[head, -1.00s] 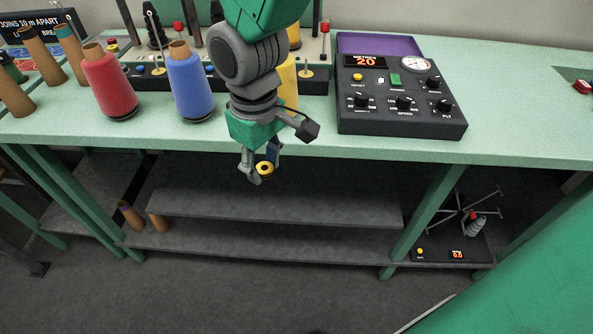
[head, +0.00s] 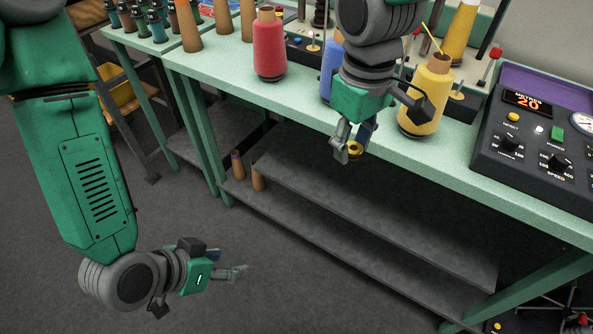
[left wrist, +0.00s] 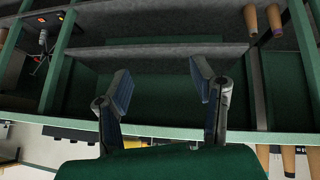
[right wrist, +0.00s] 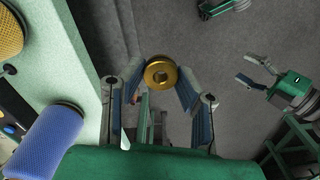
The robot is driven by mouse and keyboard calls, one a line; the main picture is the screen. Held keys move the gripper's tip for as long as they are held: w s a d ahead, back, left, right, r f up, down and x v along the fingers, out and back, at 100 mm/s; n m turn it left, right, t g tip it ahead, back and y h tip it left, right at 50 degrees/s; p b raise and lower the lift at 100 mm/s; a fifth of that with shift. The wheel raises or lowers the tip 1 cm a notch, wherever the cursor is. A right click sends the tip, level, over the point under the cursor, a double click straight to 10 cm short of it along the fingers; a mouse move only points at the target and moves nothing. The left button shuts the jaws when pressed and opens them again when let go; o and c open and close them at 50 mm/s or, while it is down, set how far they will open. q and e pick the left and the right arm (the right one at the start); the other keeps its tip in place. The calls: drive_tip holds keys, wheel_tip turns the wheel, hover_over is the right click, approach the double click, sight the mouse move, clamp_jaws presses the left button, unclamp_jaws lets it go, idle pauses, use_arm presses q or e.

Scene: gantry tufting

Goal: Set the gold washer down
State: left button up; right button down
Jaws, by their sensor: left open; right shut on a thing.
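The gold washer (head: 355,149) is held between the fingertips of my right gripper (head: 352,146), just off the front edge of the green bench. In the right wrist view the washer (right wrist: 160,72) shows as a gold disc with a dark centre hole, pinched between both fingers (right wrist: 160,85). My left gripper (head: 232,262) is low at the left, over the floor and away from the bench. In the left wrist view its fingers (left wrist: 160,90) stand apart with nothing between them.
On the green bench (head: 225,72) stand a red cone (head: 269,47), a blue cone (head: 330,70) and a yellow cone (head: 427,97). A black meter box (head: 520,125) sits at the right. Grey shelves (head: 370,215) holding brown cones (head: 258,177) are below.

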use_arm(q)
drive_tip(key=w+d+r+m+t+h, duration=0.2)
drive_tip(key=w+d+r+h, duration=0.1)
drive_tip(key=d+r, duration=0.45)
drive_tip(key=m+t+h, duration=0.2)
drive_tip(key=m+h, duration=0.1)
drive_tip(key=h, duration=0.2)
approach(358, 148)
drive_tip(key=x, duration=1)
drive_tip(key=shift+f, duration=0.4)
clamp_jaws()
unclamp_jaws()
drive_tip(key=shift+a, duration=0.15)
